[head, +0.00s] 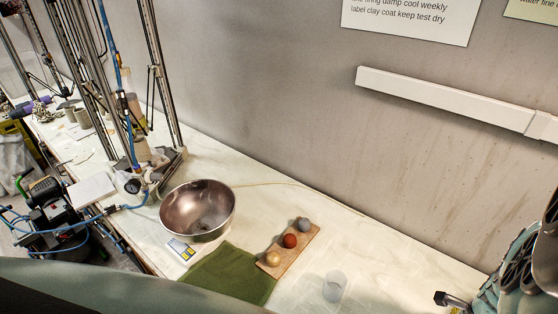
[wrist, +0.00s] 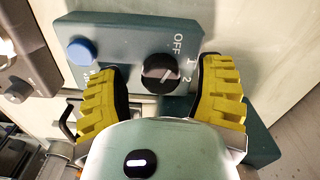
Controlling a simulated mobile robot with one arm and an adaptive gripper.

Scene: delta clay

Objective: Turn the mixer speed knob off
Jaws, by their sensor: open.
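The black round speed knob (wrist: 160,73) sits on a teal control panel (wrist: 120,30) in the wrist view. White marks "OFF", "1" and "2" are printed beside it. A faint line shows on the knob's face, but I cannot tell surely which mark it points at. My gripper (wrist: 162,66) is open, with one yellow ribbed finger left of the knob and one right of it. The fingers appear apart from the knob and hold nothing. I cannot make out the knob in the head view.
A blue button (wrist: 82,50) is on the same panel, left of the knob. In the head view, a metal bowl (head: 198,211), a green cloth (head: 232,276), a wooden board (head: 285,255) with three balls and a clear cup (head: 335,286) stand on the pale bench.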

